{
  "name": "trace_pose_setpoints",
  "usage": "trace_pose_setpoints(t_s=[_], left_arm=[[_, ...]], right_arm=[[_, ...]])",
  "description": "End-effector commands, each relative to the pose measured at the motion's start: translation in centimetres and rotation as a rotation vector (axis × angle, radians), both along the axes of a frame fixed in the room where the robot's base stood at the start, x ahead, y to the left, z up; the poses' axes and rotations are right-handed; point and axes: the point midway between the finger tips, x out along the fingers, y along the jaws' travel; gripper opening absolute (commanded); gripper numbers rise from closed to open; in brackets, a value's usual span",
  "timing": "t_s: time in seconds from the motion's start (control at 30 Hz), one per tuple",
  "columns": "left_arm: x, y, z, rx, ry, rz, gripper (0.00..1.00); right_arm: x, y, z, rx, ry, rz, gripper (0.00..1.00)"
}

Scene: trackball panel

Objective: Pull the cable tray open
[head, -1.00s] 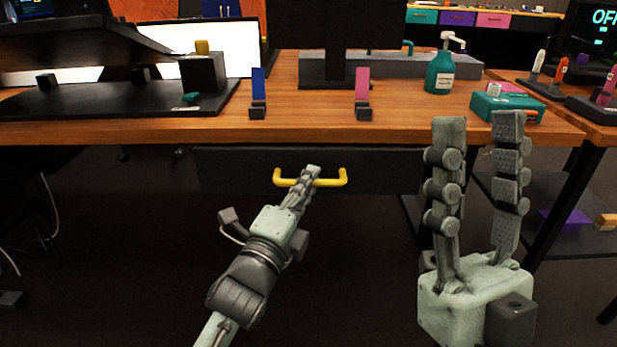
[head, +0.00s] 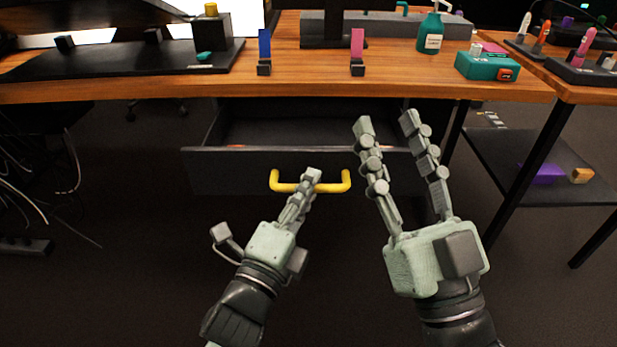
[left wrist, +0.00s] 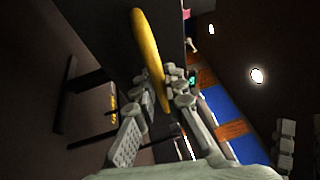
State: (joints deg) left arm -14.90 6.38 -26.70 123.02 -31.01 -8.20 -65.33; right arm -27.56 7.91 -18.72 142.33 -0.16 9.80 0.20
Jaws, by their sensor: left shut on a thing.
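The cable tray (head: 220,170) is a dark drawer under the wooden desk. In the head view it stands partly out, and its dark inside shows behind the front panel. Its yellow handle (head: 340,185) is a bar on the front. My left gripper (head: 312,176) is shut on the handle near its middle. In the left wrist view the yellow handle (left wrist: 147,50) runs between the fingers of my left gripper (left wrist: 155,90). My right gripper (head: 385,120) is open and empty, in front of the tray's right part in the picture.
The desk (head: 200,88) holds a blue card (head: 264,44), a pink card (head: 357,43), a teal bottle (head: 431,32) and a teal box (head: 487,66). A side table with a lower shelf (head: 520,150) stands at the right. Loose cables hang at the left. The floor in front looks clear.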

Motion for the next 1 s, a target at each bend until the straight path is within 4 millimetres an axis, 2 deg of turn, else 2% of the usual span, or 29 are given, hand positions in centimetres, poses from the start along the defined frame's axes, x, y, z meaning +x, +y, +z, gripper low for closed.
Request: trace_pose_setpoints(t_s=[0.37,0.4,0.57,0.87,1.0], left_arm=[[-0.1,0.1,0.0,0.001,0.0,0.002,0.0],[-0.1,0.1,0.0,0.0,0.0,0.002,0.13],[-0.1,0.1,0.0,0.0,0.0,0.001,0.33],[-0.2,0.1,0.0,0.0,0.0,0.001,0.33],[-1.3,0.5,-0.3,0.0,0.003,0.001,0.33]], right_arm=[[0.0,0.0,-0.1,-0.001,0.006,0.001,0.4],[0.0,0.0,-0.1,-0.001,0.006,0.001,0.4],[0.0,0.0,-0.1,-0.002,0.005,0.0,0.4],[0.0,0.0,0.0,-0.002,0.004,0.001,0.4],[0.0,0.0,0.0,-0.002,0.004,0.001,0.4]])
